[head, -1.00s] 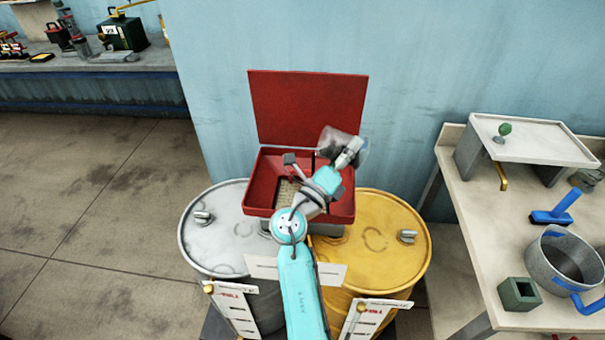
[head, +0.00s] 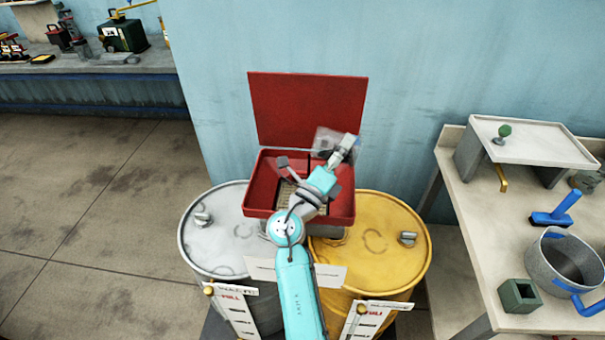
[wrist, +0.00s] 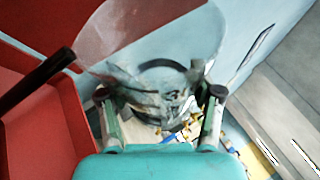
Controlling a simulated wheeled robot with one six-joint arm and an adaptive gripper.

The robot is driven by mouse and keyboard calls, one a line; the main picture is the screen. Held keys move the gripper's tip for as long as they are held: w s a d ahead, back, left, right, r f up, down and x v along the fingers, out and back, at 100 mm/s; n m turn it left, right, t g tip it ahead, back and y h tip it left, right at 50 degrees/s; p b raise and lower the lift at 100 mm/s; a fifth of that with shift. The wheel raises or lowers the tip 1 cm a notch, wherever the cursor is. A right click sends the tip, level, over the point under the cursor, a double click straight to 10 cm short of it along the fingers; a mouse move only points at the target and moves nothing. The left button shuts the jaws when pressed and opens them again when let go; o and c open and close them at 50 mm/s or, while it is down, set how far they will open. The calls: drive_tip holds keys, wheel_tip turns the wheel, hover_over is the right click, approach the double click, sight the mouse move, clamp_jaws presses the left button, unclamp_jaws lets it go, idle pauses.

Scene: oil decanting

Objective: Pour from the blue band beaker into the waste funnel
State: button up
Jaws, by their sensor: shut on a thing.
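A clear beaker (head: 326,138) is in my gripper (head: 343,150), above the right rear part of the red waste funnel. The wrist view shows the transparent beaker (wrist: 150,45) between the two fingers of my gripper (wrist: 159,95). It looks tilted; its blue band and any liquid in it cannot be made out. The waste funnel (head: 262,184) is a square red box with its lid (head: 308,108) standing open behind it. A grating shows inside, partly hidden by my arm. The funnel's red wall also shows at the left of the wrist view (wrist: 45,125).
A grey drum (head: 222,235) and a yellow drum (head: 385,240) stand beneath the funnel. A blue wall is close behind. The right bench holds a grey pot (head: 552,262), a green square block (head: 519,294), a blue-handled brush (head: 555,212) and a raised white shelf (head: 535,142).

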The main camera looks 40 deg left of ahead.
drive_tip(key=shift+s+a+r+n, duration=0.15)
drive_tip(key=shift+a+n, duration=0.1)
drive_tip(key=shift+n, duration=0.05)
drive_tip(key=shift+a+r+n+t+y+b, duration=0.1)
drive_tip(key=shift+r+n+t+y+b, duration=0.25)
drive_tip(key=shift+r+n+y, duration=0.3)
drive_tip(key=f+m, duration=0.1)
drive_tip(key=d+f+m+g+h, duration=0.1)
drive_tip(key=m, duration=0.1)
drive_tip(key=w+d+f+m+g+h, duration=0.1)
drive_tip(key=shift+m+h, duration=0.25)
drive_tip(key=shift+a+f+m+g+h+p, duration=0.1)
drive_tip(key=shift+f+m+g+h+p, duration=0.1)
drive_tip(key=shift+f+m+g, duration=0.65)
drive_tip(key=shift+f+m+g+h+p, duration=0.25)
drive_tip(key=shift+f+m, duration=0.25)
drive_tip(key=shift+m, duration=0.65)
drive_tip(key=shift+w+f+m+g, duration=0.1)
drive_tip(key=shift+f+m+g, duration=0.6)
drive_tip(key=shift+m, duration=0.1)
drive_tip(key=shift+w+d+r+m+g, duration=0.25)
drive_tip(key=shift+w+d+m+g, duration=0.1)
drive_tip(key=shift+d+m, duration=0.25)
drive_tip(key=shift+w+d+f+m+g+y+p, duration=0.25)
drive_tip(key=shift+d+f+m+g+p, duration=0.1)
drive_tip(key=shift+f+m+g+p, duration=0.2)
drive_tip(key=m+g, duration=0.1)
drive_tip(key=d+r+m+g+y+p, duration=0.1)
drive_tip(key=shift+w+m+y, duration=0.3)
drive_tip(key=shift+m, duration=0.05)
